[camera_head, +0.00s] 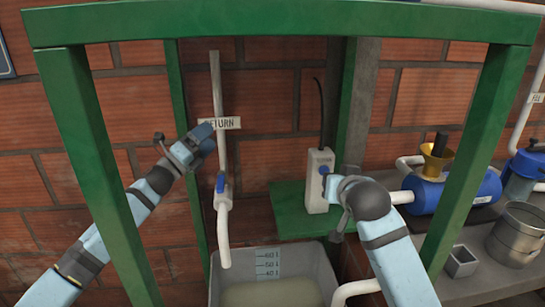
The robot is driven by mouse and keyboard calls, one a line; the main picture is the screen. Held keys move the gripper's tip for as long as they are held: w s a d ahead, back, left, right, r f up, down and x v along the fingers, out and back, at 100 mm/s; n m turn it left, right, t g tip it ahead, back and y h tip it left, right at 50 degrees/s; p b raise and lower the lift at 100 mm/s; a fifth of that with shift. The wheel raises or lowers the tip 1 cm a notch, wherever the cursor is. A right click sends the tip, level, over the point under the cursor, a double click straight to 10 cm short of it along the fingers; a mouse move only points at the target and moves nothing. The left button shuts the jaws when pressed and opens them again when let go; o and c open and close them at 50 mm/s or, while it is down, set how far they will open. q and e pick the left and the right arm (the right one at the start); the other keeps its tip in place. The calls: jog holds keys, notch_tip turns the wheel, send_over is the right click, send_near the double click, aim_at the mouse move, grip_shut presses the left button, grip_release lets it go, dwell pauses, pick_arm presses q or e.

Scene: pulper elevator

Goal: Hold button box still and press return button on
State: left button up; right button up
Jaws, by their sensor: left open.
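The button box (319,157) is a pale grey upright box on a green shelf, with a dark cable rising from its top.
A green frame (280,25) surrounds the workspace, its posts close to both arms. A white pipe with a blue valve handle (220,183) runs down to a grey tub (235,282) of liquid. A blue tank (470,188) and metal pot (516,236) stand at right.

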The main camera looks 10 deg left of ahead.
aim_at(333, 152)
pick_arm(q)
jog(key=w+d+r+m+g+h, duration=0.1)
jog(key=d+r+m+g+h, duration=0.7)
jog(key=d+r+m, duration=0.4)
jog(key=d+f+m+g+y, duration=0.2)
jog(key=d+f+m+g, duration=0.15)
jog(key=d+f, duration=0.35)
notch_tip(333, 152, down, 10)
jog(key=w+a+m+g+y, duration=0.1)
jog(key=w+m+y, duration=0.1)
jog(key=m, duration=0.1)
jog(key=x, duration=1.3)
jog(key=shift+d+f, duration=0.1)
